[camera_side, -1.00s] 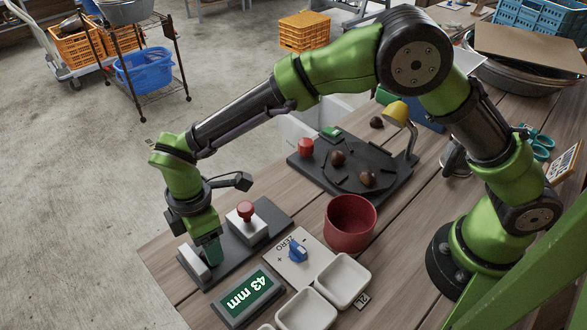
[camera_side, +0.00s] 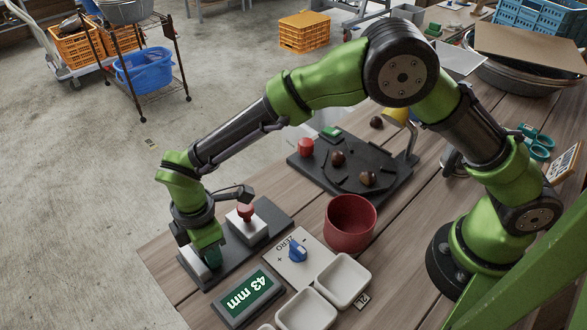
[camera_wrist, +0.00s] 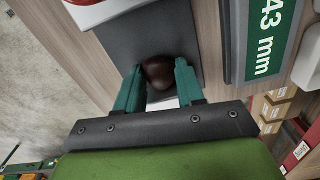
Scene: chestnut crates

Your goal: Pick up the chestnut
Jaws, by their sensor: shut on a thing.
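In the wrist view a dark brown chestnut (camera_wrist: 158,70) sits between the two green fingers of my gripper (camera_wrist: 160,76), over a dark grey base plate (camera_wrist: 150,38). My gripper is shut on it. In the side view my gripper (camera_side: 212,262) is low at the left end of the base plate (camera_side: 267,224), pointing down, and the chestnut is hidden behind the fingers. Other chestnuts show in the side view: two on a black plate (camera_side: 395,188) and one on the table (camera_side: 376,122) behind it.
A block with a red knob (camera_side: 245,212) stands on the base plate, right of my gripper. In front are a display reading 43 mm (camera_side: 248,297), a panel with a blue knob (camera_side: 297,250) and white trays (camera_side: 342,281). A red bowl (camera_side: 350,222) stands further right.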

